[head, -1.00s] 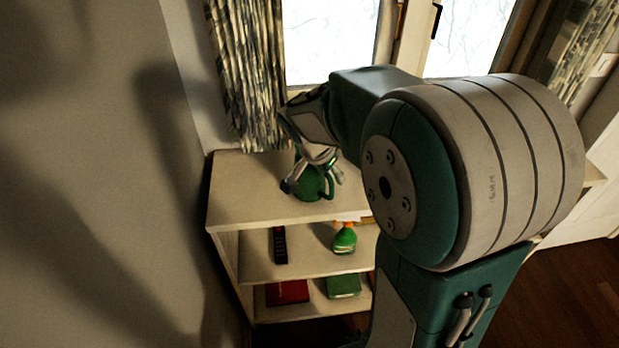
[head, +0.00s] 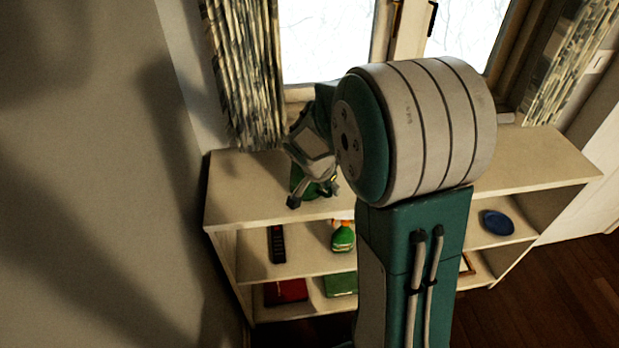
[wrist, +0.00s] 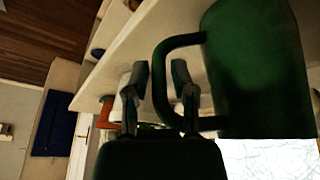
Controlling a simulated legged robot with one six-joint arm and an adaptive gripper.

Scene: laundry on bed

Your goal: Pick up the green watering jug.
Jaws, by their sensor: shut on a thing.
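The green watering jug (head: 311,190) stands at the left of the shelf unit's top, mostly hidden behind my gripper in the head view. My gripper (head: 314,194) points down at it with one finger on each side. In the wrist view the jug's dark green body (wrist: 255,70) fills the upper right, and its looped handle reaches left between the fingers. My gripper (wrist: 159,76) is shut on the handle there. Whether the jug's base touches the shelf cannot be told.
The pale shelf unit (head: 235,207) stands below the window. Its lower shelves hold a black remote (head: 277,243), a green bottle (head: 342,238), a red book (head: 287,290), a green box (head: 341,284) and a blue bowl (head: 497,222). A patterned curtain (head: 245,75) hangs close behind the jug.

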